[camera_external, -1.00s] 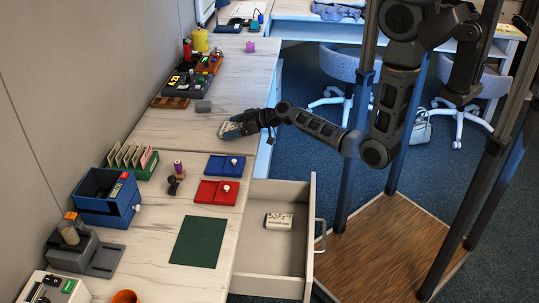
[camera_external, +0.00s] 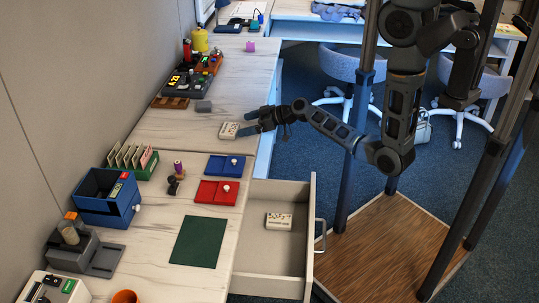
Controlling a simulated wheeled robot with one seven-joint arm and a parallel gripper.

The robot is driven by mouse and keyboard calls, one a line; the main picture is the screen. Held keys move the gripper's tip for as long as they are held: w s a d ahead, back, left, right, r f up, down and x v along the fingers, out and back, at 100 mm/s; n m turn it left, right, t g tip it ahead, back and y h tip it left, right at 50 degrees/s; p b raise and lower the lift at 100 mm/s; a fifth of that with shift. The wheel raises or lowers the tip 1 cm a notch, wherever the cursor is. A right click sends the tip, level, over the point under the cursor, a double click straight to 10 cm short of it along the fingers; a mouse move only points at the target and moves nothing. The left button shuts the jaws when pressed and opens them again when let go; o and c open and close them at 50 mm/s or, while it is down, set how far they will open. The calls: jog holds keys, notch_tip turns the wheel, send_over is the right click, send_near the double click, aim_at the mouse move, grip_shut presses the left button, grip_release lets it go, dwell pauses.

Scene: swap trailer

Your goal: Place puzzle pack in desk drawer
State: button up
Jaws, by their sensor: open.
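A small pale pack (camera_external: 229,130) lies on the desk top near its right edge. A similar pale pack with dark lettering (camera_external: 279,221) lies flat inside the open desk drawer (camera_external: 262,256). I cannot tell from their print which is the puzzle pack. My gripper (camera_external: 246,122) is open at the right side of the pack on the desk, with its fingertips close to that pack's right end. Whether they touch it is too small to tell. The drawer is pulled out to the right, with its handle on the outer front.
A blue tray (camera_external: 212,167) and a red tray (camera_external: 207,197) lie between the desk pack and the green mat (camera_external: 199,241). A grey block (camera_external: 203,106) sits behind the desk pack. The drawer floor around its pack is clear.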

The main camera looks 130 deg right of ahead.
aim_at(232, 128)
jog(key=shift+v, duration=1)
jog(key=shift+r, duration=0.1)
jog(key=shift+w+d+r+p, duration=0.1)
jog(key=shift+w+r+p, duration=0.15)
jog(key=shift+p, duration=0.1)
jog(key=shift+d+r, duration=0.1)
jog(key=shift+x, duration=1.2)
jog(key=shift+a+f+p+x, duration=0.15)
jog(key=shift+p+x, duration=0.1)
jog(key=shift+x, duration=0.65)
jog(key=shift+f+p+x, duration=0.15)
jog(key=shift+p+x, duration=0.15)
jog(key=shift+x, duration=0.6)
jog(key=shift+a+f+p+x, duration=0.1)
jog(key=shift+f+p+x, duration=0.15)
jog(key=shift+x, duration=0.7)
jog(key=shift+s, duration=0.1)
